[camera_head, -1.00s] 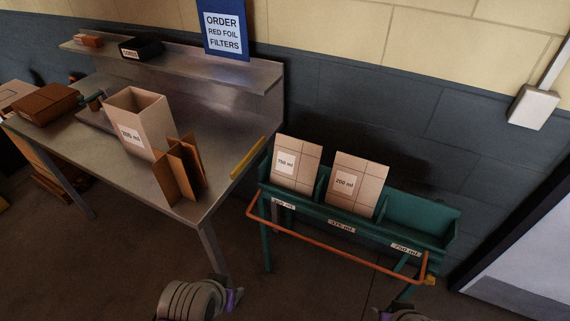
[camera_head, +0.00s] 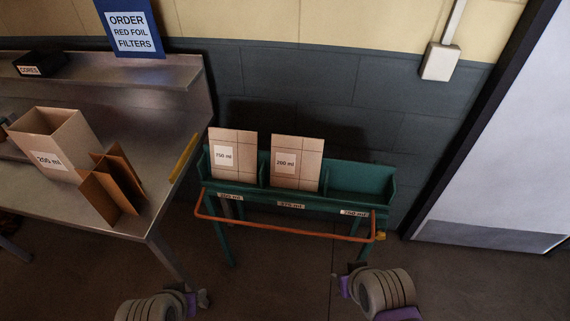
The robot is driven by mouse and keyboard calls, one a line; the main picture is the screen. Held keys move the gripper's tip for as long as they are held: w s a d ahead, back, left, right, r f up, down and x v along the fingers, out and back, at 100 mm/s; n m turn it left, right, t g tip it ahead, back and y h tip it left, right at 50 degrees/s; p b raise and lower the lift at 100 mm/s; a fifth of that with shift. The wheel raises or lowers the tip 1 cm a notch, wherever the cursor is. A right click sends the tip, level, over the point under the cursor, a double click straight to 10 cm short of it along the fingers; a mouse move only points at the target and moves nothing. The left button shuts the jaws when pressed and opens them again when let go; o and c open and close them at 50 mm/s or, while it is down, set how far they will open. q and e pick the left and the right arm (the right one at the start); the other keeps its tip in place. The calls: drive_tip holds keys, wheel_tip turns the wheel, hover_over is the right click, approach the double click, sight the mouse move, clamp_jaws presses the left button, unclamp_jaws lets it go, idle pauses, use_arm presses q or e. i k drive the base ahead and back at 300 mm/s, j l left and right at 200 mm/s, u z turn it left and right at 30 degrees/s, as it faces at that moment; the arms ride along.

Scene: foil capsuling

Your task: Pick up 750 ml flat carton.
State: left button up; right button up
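The 750 ml flat carton (camera_head: 233,172) is a tan flat piece with a white "750 ml" label. It stands upright in the left compartment of the green rack (camera_head: 362,180); that slot's own label is hard to read but seems not to say 750 ml. A 200 ml flat carton (camera_head: 309,150) stands in the middle compartment, and the right compartment, labelled 750 ml, is empty. My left gripper (camera_head: 201,299) is low at the bottom, in front of the rack. My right gripper (camera_head: 343,281) is at the lower right, also away from the cartons. Their fingers are too small to judge.
An orange rail (camera_head: 285,232) runs along the rack's front. A steel table (camera_head: 60,205) at left holds an open 200 ml box (camera_head: 55,143) and brown dividers (camera_head: 112,182). A white door (camera_head: 500,130) is at right. Floor before the rack is clear.

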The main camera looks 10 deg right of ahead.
sight(233, 152)
drive_tip(key=i+j+u, duration=0.1)
drive_tip(key=i+u, duration=0.65)
drive_tip(key=i+l+u, duration=0.15)
drive_tip(key=i+u, duration=0.2)
drive_tip(key=k, duration=0.05)
